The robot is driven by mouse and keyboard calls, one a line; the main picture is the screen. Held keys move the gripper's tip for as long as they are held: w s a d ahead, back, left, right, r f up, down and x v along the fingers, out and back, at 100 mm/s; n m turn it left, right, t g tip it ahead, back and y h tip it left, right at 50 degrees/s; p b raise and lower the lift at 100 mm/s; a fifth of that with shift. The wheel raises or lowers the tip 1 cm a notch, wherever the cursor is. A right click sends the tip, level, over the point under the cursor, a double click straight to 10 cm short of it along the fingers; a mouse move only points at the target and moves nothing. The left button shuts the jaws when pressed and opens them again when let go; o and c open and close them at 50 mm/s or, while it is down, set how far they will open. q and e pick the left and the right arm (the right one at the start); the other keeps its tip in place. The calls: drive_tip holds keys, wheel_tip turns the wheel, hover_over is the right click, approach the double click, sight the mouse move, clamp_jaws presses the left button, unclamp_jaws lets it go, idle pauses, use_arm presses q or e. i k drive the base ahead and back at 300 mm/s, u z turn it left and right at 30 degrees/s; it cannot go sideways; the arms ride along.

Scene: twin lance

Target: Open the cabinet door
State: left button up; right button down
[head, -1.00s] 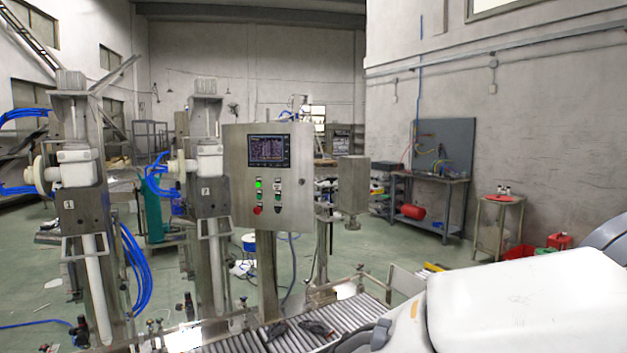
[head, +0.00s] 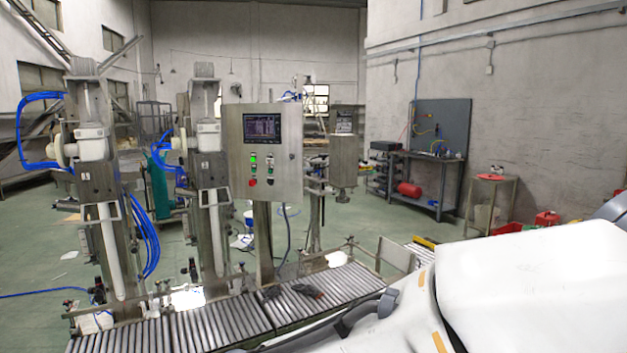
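The metal control cabinet (head: 283,180) stands upright on a post behind the roller conveyor, left of the picture's middle. Its front door carries a dark screen (head: 262,127), a lit green button (head: 253,158), a red button (head: 252,182) and other small controls. A small dark latch (head: 292,156) shows near the right edge of the front. The door looks shut and flush with the box. Neither of my grippers can be made out in the head view.
A roller conveyor (head: 217,322) runs across the front, with small dark items (head: 307,291) on it. Two filling stations (head: 207,185) with blue hoses stand left of the cabinet. A workbench (head: 425,160) and stool (head: 490,180) stand by the right wall. Green floor lies between.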

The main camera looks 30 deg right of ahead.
sight(287, 176)
drive_tip(key=z, duration=0.6)
drive_tip(key=i, duration=0.5)
drive_tip(key=z, duration=0.95)
drive_tip(key=i, duration=1.6)
drive_tip(key=u, duration=0.75)
drive_tip(key=i, duration=0.8)
drive_tip(key=u, duration=0.65)
